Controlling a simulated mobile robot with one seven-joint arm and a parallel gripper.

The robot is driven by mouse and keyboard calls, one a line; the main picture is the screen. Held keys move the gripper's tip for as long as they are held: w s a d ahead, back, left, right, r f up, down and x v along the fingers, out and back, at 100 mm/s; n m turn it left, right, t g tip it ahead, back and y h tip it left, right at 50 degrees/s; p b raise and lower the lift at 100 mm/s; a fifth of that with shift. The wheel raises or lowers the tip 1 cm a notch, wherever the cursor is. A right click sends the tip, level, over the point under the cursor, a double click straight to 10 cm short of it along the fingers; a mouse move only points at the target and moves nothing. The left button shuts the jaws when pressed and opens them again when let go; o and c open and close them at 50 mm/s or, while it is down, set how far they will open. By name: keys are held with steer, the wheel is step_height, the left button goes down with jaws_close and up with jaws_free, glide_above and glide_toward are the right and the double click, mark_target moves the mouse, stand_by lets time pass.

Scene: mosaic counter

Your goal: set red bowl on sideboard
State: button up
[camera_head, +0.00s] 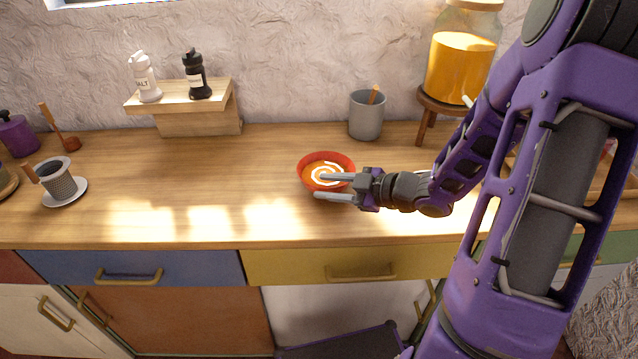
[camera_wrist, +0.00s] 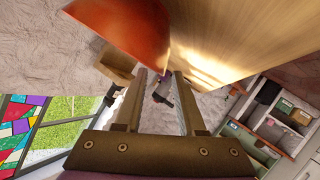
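The red bowl (camera_head: 308,160) sits upright on the wooden sideboard top (camera_head: 240,180), with a white swirl on orange inside it. My gripper (camera_head: 318,186) reaches in from the right at the bowl's near side. Its two fingers are apart: one overlaps the bowl's inside, the other shows just in front of the bowl. In the wrist view the bowl (camera_wrist: 130,28) fills the top, close beyond the fingertips of my open gripper (camera_wrist: 164,75). Nothing is clearly clamped between the fingers. I cannot tell whether a finger touches the bowl.
A grey cup (camera_head: 366,118) stands behind the bowl. An orange-filled jar (camera_head: 460,65) on a wooden stand is at the back right. Salt and pepper shakers stand on a small wooden shelf (camera_head: 195,97). The middle left counter is clear.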

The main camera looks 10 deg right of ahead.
steer(key=p+v, duration=0.1)
steer(key=v, duration=0.8)
